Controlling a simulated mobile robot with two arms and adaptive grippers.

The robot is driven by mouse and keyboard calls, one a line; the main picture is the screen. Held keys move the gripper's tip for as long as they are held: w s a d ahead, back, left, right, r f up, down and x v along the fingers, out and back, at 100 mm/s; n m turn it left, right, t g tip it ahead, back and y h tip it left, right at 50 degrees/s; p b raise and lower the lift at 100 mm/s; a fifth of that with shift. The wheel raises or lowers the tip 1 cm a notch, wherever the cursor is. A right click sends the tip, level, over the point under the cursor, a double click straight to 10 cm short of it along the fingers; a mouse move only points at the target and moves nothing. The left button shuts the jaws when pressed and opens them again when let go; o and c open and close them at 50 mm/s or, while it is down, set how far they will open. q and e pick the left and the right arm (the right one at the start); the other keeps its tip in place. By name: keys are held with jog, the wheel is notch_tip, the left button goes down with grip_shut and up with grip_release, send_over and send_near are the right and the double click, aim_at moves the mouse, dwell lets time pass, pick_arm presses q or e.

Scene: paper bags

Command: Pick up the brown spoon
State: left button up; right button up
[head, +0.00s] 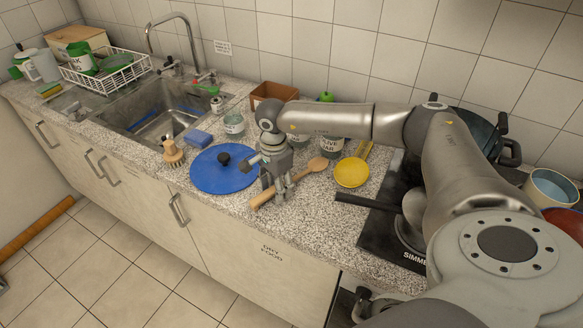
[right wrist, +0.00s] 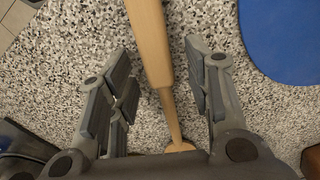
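The brown wooden spoon (head: 306,172) lies diagonally on the speckled counter, its bowl toward the back right and its thick handle toward the front edge. My right gripper (head: 276,194) points down over the handle and hides part of it. In the right wrist view the spoon (right wrist: 152,45) runs between the two spread fingers of my right gripper (right wrist: 163,88), with visible gaps on both sides. The gripper is open and holds nothing. The far end of the spoon is partly hidden by the gripper's body there. My left gripper is not in view.
A blue lid (head: 218,177) with a black knob lies just left of the spoon. A yellow ladle-like utensil (head: 352,172) and a glass jar (head: 331,145) are near its bowl. A dark pan handle (head: 362,203) and stove stand to the right. A brush (head: 173,153) is farther left.

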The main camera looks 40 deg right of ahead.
grip_shut()
jog(key=shift+r, duration=0.1)
